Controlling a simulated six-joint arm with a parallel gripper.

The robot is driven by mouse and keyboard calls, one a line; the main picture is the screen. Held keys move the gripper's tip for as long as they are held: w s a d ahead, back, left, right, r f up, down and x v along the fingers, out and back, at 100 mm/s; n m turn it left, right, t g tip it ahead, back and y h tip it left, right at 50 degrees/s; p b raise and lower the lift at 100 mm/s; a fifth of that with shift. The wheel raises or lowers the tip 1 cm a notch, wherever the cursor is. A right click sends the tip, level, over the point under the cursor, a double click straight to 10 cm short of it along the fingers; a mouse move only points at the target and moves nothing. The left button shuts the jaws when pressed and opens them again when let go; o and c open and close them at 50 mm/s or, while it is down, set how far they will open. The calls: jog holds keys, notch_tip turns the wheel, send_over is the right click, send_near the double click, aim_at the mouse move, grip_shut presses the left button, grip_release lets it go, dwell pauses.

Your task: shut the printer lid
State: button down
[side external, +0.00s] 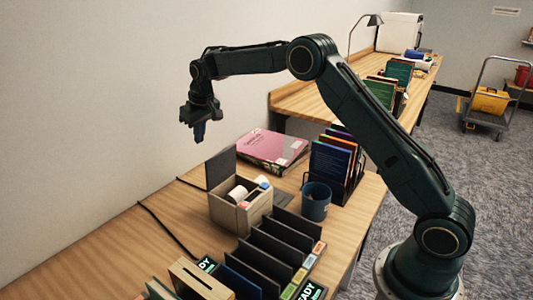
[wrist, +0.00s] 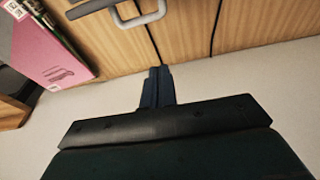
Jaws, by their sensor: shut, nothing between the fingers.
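The printer appears to be the beige box (side external: 236,216) on the wooden table in the side view. White rolls (side external: 238,194) show inside it. Its dark lid (side external: 221,169) stands raised, roughly upright, on the box's left side. My gripper (side external: 199,138) is shut and empty, pointing down, above and a little left of the lid and apart from it. In the wrist view my gripper's fingers (wrist: 156,74) show together against the pale wall. A dark edge with a grey U-shaped piece (wrist: 140,18) shows at the top there; I cannot tell whether it belongs to the lid.
A pink book stack (side external: 272,147) lies behind the box. A blue cup (side external: 316,204) stands to its right, near a rack of coloured folders (side external: 331,163). Dark dividers (side external: 273,246) stand in front. The wall (side external: 90,100) is close on the left; a cable (side external: 165,228) crosses the table.

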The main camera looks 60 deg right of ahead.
aim_at(218, 165)
jog(key=shift+s+f, duration=0.45)
jog(key=shift+f, duration=0.3)
jog(key=shift+s+f, duration=0.5)
jog(key=shift+f, duration=0.3)
jog(key=shift+s+f, duration=0.45)
jog(key=shift+f, duration=0.3)
